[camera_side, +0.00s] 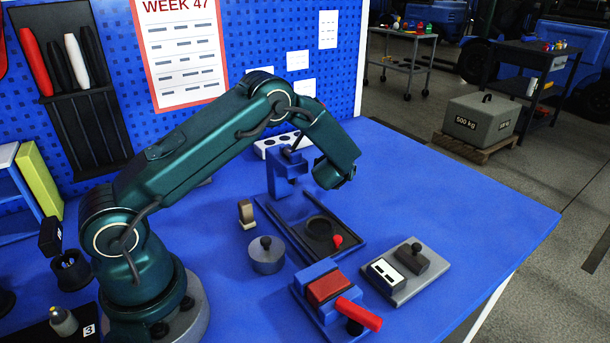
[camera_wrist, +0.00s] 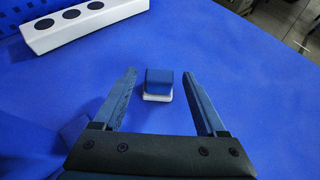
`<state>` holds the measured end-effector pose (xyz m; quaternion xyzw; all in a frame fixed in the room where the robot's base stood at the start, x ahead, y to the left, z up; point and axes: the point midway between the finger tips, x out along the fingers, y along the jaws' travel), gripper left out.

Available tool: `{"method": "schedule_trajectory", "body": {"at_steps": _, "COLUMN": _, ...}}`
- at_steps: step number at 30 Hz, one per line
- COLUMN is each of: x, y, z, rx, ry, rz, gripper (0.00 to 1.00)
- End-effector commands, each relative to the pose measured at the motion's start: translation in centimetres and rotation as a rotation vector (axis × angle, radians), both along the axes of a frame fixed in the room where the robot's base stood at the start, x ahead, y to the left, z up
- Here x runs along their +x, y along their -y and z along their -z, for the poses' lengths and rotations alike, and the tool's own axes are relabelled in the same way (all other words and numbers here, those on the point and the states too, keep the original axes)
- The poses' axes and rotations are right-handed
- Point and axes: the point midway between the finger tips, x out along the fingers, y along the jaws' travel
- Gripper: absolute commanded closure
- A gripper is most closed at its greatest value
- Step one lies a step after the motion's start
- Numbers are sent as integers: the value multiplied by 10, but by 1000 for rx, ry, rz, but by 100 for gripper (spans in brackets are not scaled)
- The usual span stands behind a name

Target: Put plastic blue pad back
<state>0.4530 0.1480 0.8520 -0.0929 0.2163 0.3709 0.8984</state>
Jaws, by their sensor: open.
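A small blue block-like pad (camera_wrist: 159,78) with a white lower part (camera_wrist: 157,97) rests on the blue table. In the wrist view it shows beyond my gripper (camera_wrist: 159,74), between the lines of the two fingers. The fingers are spread wide with nothing between them, and no contact with the pad shows. In the side view my gripper (camera_side: 337,176) is over the back right of the table, with its fingers mostly hidden. I cannot make out the pad in the side view; the arm's end may hide it.
A white strip with black round holes (camera_side: 268,150) lies at the back. A blue press-like stand (camera_side: 286,172) with a black tray (camera_side: 352,244) stands below my forearm. Nearby are a grey knobbed cylinder (camera_side: 266,260), a red-handled vise (camera_side: 322,290) and a grey plate (camera_side: 410,290).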

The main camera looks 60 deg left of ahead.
Motion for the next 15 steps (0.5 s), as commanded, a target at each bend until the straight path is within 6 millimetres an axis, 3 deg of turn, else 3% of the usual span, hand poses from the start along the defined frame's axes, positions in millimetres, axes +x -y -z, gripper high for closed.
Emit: {"method": "schedule_trajectory", "body": {"at_steps": 15, "x": -55, "y": 56, "z": -41, "rx": 0, "ry": 3, "rz": 4, "gripper": 26}}
